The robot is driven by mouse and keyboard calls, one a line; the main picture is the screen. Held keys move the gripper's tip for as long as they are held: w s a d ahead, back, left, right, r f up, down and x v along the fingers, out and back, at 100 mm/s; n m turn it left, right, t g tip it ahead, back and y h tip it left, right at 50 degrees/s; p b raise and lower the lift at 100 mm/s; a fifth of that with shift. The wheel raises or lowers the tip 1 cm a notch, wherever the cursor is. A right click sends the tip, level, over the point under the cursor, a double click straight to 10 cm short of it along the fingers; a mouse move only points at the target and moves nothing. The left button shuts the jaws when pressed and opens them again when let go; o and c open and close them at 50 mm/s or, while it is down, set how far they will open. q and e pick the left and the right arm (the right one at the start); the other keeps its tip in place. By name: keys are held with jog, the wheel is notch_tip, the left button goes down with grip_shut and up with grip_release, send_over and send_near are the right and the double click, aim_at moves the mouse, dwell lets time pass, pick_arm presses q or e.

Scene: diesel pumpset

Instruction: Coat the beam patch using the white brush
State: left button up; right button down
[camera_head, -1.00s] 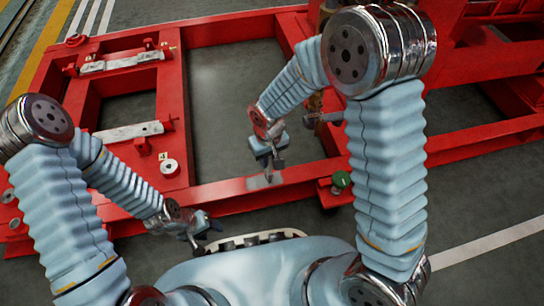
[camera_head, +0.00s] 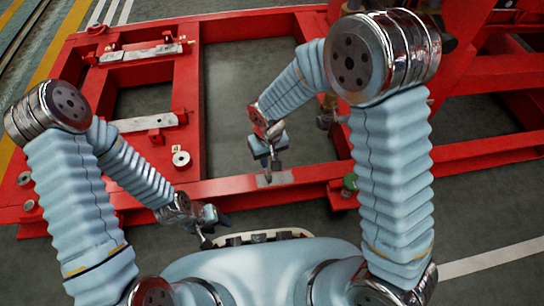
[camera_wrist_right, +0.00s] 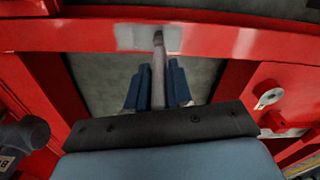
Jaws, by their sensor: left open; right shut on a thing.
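The beam patch (camera_head: 275,179) is a pale grey rectangle on the near red beam (camera_head: 230,187). It also shows at the top of the right wrist view (camera_wrist_right: 133,38). My right gripper (camera_head: 268,158) is above the beam at the patch. In the right wrist view its blue fingers (camera_wrist_right: 158,88) are shut on the pale shaft of the brush (camera_wrist_right: 158,75). The brush's darker tip overlaps the patch there; whether it touches cannot be told. My left gripper (camera_head: 212,232) is open and empty, low in front of the beam.
The red frame (camera_head: 187,90) spreads behind and beside the beam, with an open bay of floor in its middle. Pale metal bars (camera_head: 145,122) and a round washer-like piece (camera_head: 181,159) are on its left part. A green-topped part (camera_head: 349,183) is right of the patch.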

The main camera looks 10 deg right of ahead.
jog(key=shift+a, duration=2.05)
jog(key=shift+w+d+f, duration=0.1)
jog(key=shift+w+d, duration=0.15)
jog(key=shift+d, duration=0.45)
jog(key=shift+w+d+r, duration=0.1)
jog(key=shift+w+d, duration=0.1)
jog(key=shift+d, duration=0.45)
jog(key=shift+w+d+f, duration=0.1)
jog(key=shift+w+d, duration=0.15)
jog(key=shift+d, duration=0.45)
jog(key=d, duration=0.8)
dwell(0.3)
jog(key=shift+w+d, duration=0.1)
